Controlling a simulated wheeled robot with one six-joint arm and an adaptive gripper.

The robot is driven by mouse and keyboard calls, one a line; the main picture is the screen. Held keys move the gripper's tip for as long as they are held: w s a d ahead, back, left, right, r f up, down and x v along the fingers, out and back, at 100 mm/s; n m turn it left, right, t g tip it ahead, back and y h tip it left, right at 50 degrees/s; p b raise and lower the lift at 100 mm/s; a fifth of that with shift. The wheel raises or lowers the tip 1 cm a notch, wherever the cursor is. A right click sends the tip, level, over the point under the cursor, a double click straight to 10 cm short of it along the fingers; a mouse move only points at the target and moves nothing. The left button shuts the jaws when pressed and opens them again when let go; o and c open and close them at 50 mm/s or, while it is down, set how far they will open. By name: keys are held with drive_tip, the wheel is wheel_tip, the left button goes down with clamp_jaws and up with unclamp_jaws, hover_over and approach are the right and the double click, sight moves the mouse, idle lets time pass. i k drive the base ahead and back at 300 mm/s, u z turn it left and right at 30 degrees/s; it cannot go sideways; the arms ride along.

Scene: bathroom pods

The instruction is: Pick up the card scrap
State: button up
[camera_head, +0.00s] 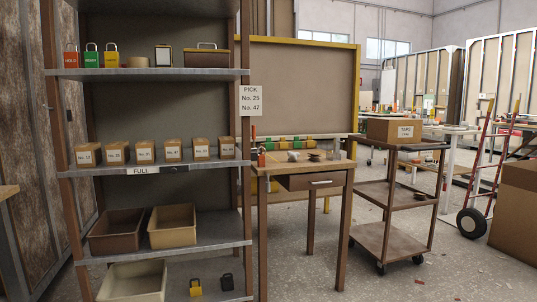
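A small reddish-brown scrap (419,281) lies flat on the concrete floor, in front of and to the right of the cart. It is too small to tell for sure that it is the card scrap. No other clear piece of loose card shows on the floor. My gripper is not in view.
A metal shelf unit (160,167) with labelled boxes, padlocks and bins stands at the left. A wooden table (331,166) with a drawer and small items stands mid-view. A wheeled cart (380,242) carries a TAPE box (388,130). A hand truck (482,170) stands right. Front-right floor is mostly clear.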

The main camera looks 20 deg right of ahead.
sight(314, 157)
drive_tip(key=z, duration=0.2)
drive_tip(key=i, duration=1.85)
drive_tip(key=z, duration=0.65)
